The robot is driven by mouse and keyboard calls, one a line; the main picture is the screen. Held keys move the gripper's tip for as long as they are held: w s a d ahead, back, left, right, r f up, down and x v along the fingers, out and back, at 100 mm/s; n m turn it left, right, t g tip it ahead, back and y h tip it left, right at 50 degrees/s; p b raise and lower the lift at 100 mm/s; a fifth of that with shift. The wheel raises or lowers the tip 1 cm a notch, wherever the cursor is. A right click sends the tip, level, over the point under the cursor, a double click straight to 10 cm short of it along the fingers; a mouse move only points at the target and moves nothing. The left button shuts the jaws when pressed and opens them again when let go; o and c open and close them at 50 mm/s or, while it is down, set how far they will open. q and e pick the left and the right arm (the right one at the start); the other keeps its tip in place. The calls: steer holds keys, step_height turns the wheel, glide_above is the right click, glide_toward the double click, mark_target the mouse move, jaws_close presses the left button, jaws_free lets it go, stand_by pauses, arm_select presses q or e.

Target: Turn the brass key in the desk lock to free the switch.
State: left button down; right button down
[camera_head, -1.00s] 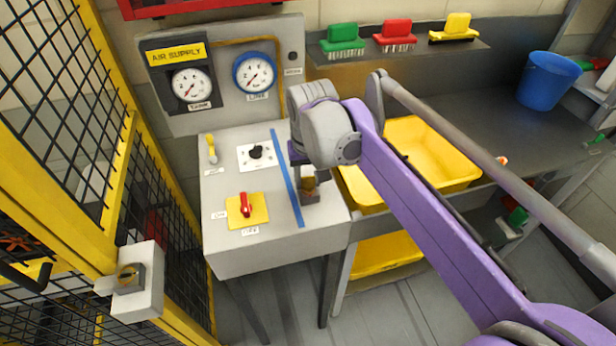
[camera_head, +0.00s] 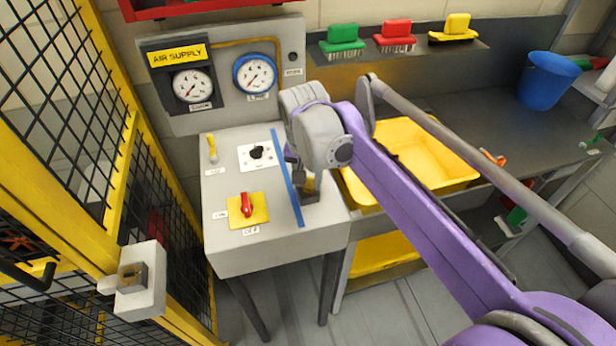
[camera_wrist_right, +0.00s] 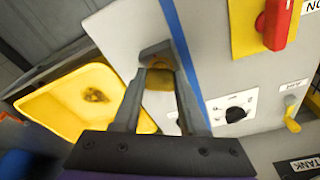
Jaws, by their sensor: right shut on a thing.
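The desk lock (camera_head: 309,197) is a small dark grey block on the right part of the grey desk top, right of a blue stripe. The brass key (camera_wrist_right: 159,78) stands at the lock, which shows at the top of the fingers in the right wrist view. My right gripper (camera_wrist_right: 160,92) is shut on the key, one finger on each side. In the head view my wrist partly hides the key and lock. The red switch (camera_head: 246,204) sits on a yellow plate left of the stripe, its handle pointing away from the desk's front. My left gripper is not in view.
A black knob (camera_head: 257,152) and a small yellow lever (camera_head: 212,149) are farther back on the desk. Two gauges stand behind it. A yellow tub (camera_head: 430,157) is to the right. A yellow mesh gate with a grey lock box (camera_head: 147,298) borders the left.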

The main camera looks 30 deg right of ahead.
steer(key=shift+m, duration=0.7)
steer(key=shift+m+g+p, duration=0.3)
steer(key=shift+m+p, duration=0.05)
steer(key=shift+m, duration=1.15)
steer(key=shift+r+m+h, duration=0.1)
steer(key=shift+m+h, duration=0.2)
steer(key=shift+m, duration=0.8)
steer(key=shift+m+p, duration=0.3)
steer(key=shift+m, duration=0.1)
